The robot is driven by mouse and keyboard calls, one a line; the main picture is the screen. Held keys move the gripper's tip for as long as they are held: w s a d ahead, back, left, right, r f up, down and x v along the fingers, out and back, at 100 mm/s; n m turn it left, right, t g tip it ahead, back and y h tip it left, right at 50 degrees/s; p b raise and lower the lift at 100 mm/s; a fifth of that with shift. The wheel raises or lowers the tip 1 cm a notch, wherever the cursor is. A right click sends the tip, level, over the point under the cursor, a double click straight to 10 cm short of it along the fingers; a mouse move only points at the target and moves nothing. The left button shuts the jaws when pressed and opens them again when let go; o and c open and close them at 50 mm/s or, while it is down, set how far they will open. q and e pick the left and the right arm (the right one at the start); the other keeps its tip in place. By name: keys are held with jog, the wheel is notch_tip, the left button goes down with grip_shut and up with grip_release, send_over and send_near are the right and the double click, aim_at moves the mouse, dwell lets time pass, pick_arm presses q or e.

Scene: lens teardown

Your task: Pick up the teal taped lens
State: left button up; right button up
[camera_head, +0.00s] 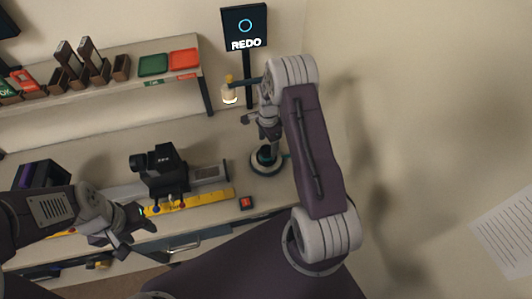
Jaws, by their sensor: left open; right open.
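A dark round object with a teal band, which looks like the teal taped lens (265,158), is on the bench at the right end. Its lower part sits on or in a wider dark disc with a pale rim; I cannot tell which. My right gripper (268,138) points down directly above it, open. The gripper partly hides the lens top, and I cannot tell whether the fingers touch it. My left gripper (128,226) is open and empty at the bench's front edge, well to the left of the lens.
A black device (160,170) stands on a grey rail behind a yellow ruler (205,199). A REDO sign (245,28) stands behind. A shelf holds a green tray (153,65) and a red tray (184,57).

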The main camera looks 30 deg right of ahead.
aim_at(267, 150)
jog(key=shift+f, duration=0.4)
jog(key=f, duration=0.1)
jog(key=f+p, duration=0.1)
jog(key=f, duration=0.2)
jog(key=shift+a+p, duration=0.25)
jog(key=shift+p, duration=0.1)
jog(key=shift+w+f, duration=0.1)
jog(key=shift+f, duration=0.25)
grip_shut()
jog(key=shift+r+b, duration=0.3)
jog(key=shift+r, duration=0.3)
notch_tip(267, 150, up, 3)
jog(key=shift+w+b, duration=0.1)
jog(key=shift+b, duration=0.35)
jog(key=s+d+r+b, duration=0.1)
jog(key=s+d+r, duration=0.3)
jog(key=s+r, duration=0.3)
jog(key=s, duration=0.4)
jog(key=shift+b, duration=0.4)
